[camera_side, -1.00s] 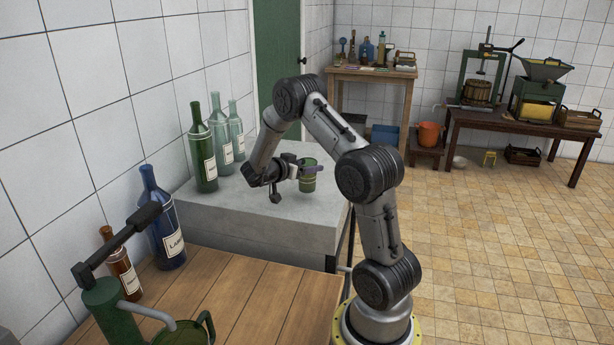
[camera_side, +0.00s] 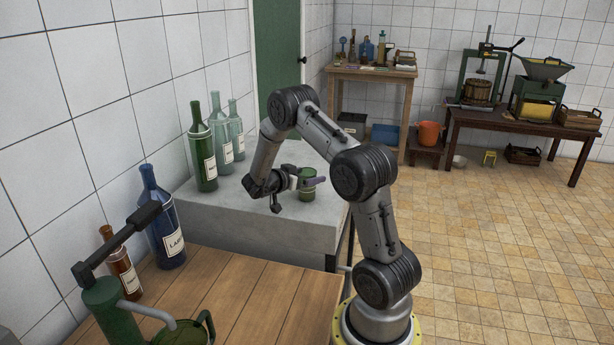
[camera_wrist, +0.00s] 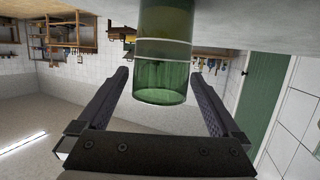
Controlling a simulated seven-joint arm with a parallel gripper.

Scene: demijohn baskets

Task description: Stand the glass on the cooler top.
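The green glass (camera_side: 307,192) is upright in the side view, low over the grey cooler top (camera_side: 265,222), near its right end. I cannot tell whether its base touches the surface. My gripper (camera_side: 308,181) reaches it from the left, with a finger across its near side. In the wrist view, which looks upside down, the glass (camera_wrist: 162,75) is between the two fingers of my gripper (camera_wrist: 160,72), close to both fingertips.
Green bottles (camera_side: 204,155) stand at the back left of the cooler top. A blue bottle (camera_side: 166,225) and a brown bottle (camera_side: 121,265) stand by the wooden table (camera_side: 255,300). The cooler top is clear in front of the gripper.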

